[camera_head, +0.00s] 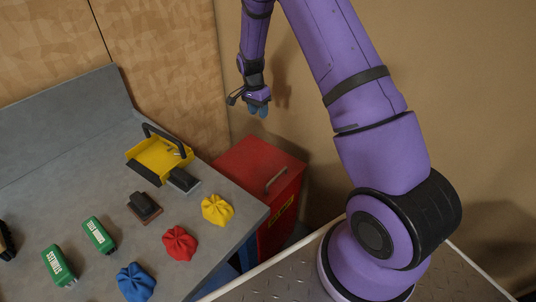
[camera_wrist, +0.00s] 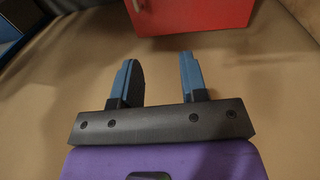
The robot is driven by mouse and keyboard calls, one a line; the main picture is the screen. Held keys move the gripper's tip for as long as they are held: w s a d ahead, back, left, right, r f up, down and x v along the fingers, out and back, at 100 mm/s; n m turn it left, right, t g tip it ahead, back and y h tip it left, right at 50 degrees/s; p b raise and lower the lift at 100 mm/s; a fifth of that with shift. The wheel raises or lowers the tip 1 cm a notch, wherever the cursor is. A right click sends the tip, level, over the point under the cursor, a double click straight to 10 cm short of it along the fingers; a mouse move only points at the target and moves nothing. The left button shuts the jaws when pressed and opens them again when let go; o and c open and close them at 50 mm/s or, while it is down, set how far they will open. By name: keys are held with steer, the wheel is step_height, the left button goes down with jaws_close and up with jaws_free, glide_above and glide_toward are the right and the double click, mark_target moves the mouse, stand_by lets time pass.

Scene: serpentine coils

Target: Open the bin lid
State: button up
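The red bin (camera_head: 262,176) stands on the floor beside the right end of the grey workbench, with a metal handle (camera_head: 276,180) on its lid. The lid looks shut. My gripper (camera_head: 259,111) hangs above and behind the bin, near the wall, apart from it. In the wrist view my gripper (camera_wrist: 160,80) shows two blue fingers with a gap between them and nothing held. Part of the red bin (camera_wrist: 190,12) shows beyond the fingertips at the top of that view. The bin's lower part is partly hidden by the bench.
A brown wall is close behind my arm. A metal tread-plate surface (camera_head: 285,280) lies in front of the bin.

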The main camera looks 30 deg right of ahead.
steer(key=s+d+f+t, duration=0.1)
steer(key=s+d+f, duration=0.3)
steer(key=s+f, duration=0.55)
steer(key=t+y, duration=0.2)
glide_toward(276, 176)
steer(key=x, duration=0.8)
steer(key=shift+f, duration=0.4)
jaws_close()
